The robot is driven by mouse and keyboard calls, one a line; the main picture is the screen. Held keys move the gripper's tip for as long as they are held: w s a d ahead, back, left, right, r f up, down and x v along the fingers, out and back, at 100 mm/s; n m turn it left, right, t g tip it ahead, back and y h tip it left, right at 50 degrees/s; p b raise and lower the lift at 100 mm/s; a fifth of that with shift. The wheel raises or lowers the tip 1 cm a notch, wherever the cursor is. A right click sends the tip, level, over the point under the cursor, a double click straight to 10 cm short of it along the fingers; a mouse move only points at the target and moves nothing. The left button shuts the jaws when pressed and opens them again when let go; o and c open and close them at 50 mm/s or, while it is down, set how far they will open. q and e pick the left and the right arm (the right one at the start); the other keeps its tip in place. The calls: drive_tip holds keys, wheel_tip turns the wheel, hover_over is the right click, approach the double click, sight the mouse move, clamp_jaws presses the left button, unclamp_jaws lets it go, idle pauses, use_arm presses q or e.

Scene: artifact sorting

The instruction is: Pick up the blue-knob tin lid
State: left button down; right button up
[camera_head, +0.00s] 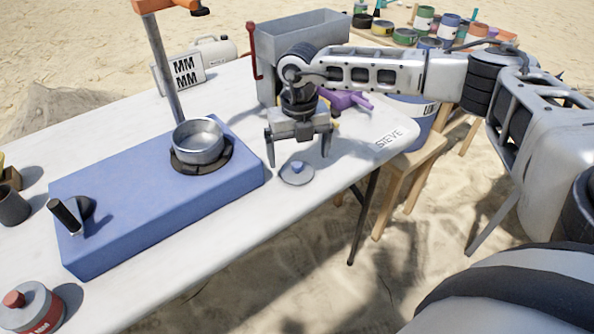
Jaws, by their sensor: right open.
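The tin lid (297,173) is a small grey disc with a blue knob on top. It lies flat on the white table, just right of the blue block. My right gripper (298,160) comes in from the right and points down over the lid, with its two fingers spread wide. One finger is left of the lid and the other is to its right, a little behind it. Nothing is between the fingers, and the exact height above the table is hard to tell. My left gripper is not in view.
A metal bowl (198,141) sits on a dark ring on the blue block (120,190). A grey bin (300,35) and a purple object (347,100) stand behind the gripper. A red-labelled can (35,308) is at the front left. The white table (200,262) is clear in front of the block.

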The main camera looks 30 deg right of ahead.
sight(297, 164)
wheel_tip(297, 164, down, 4)
drive_tip(key=shift+w+a, duration=0.1)
drive_tip(key=c, duration=1.1)
drive_tip(key=shift+o, duration=0.2)
drive_tip(key=shift+r, duration=0.1)
